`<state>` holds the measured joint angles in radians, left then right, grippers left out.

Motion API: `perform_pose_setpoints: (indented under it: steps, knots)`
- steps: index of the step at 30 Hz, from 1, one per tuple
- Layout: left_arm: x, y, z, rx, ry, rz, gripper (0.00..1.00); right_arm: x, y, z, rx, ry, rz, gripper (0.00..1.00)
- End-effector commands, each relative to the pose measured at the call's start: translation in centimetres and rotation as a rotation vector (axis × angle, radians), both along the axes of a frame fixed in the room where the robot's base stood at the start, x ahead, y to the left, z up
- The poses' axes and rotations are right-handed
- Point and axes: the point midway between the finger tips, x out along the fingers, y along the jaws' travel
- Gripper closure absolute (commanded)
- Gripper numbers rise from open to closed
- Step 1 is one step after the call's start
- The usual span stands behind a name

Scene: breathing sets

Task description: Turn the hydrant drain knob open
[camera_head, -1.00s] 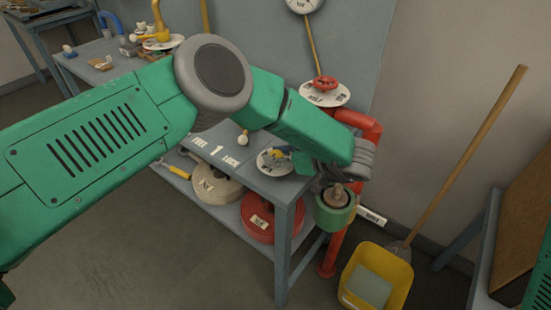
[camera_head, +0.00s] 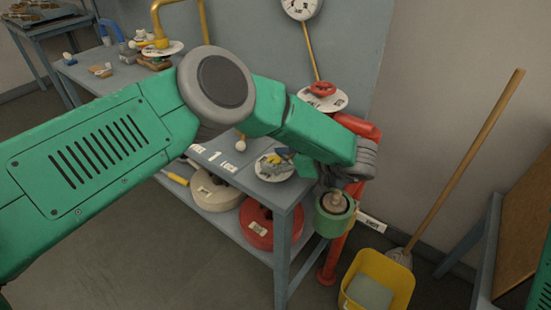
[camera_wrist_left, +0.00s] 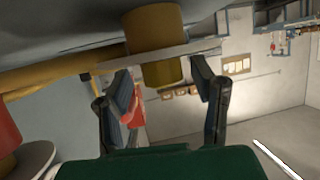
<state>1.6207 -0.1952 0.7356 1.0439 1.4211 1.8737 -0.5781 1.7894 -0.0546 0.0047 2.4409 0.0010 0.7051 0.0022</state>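The red hydrant pipe (camera_head: 371,129) stands at the right end of the bench in the head view, with a red handwheel (camera_head: 322,89) over a white round plate. My left arm crosses the view and ends in front of the pipe. A green cylinder with a tan centre (camera_head: 336,199) shows there; I cannot tell whether it is mine. In the left wrist view, the two fingers of my left gripper (camera_wrist_left: 161,78) stand apart, on either side of a yellow cylinder (camera_wrist_left: 163,72), with gaps visible. I cannot make out the drain knob for certain. My right gripper is out of view.
The blue-grey bench (camera_head: 290,195) holds a small fitting on a white plate (camera_head: 262,172). A red hose roll (camera_head: 257,222) lies on its lower shelf. A yellow dustpan (camera_head: 400,287) and a broom (camera_head: 465,160) stand at right. Open floor lies in front.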

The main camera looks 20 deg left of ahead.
Motion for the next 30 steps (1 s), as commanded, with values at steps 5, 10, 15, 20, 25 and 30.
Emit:
perform_pose_setpoints:
  steps: [5,10,15,20,25,30]
  knots:
    - [-0.1,-0.4,0.0,-0.001,0.002,-0.001,0.49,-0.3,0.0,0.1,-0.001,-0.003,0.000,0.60]
    - [-0.5,-2.7,0.9,-0.001,0.002,-0.002,0.49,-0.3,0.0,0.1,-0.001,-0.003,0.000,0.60]
    - [-0.8,-5.4,2.0,0.001,-0.001,-0.002,0.49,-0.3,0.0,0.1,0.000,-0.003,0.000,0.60]
    - [-1.0,-6.8,2.5,0.002,0.001,0.000,0.49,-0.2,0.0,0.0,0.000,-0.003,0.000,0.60]
    - [-1.1,-7.1,2.7,0.001,0.002,0.000,0.49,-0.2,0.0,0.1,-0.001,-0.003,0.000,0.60]
    - [-1.1,-7.0,2.7,0.000,0.002,0.000,0.49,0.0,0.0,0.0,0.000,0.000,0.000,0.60]
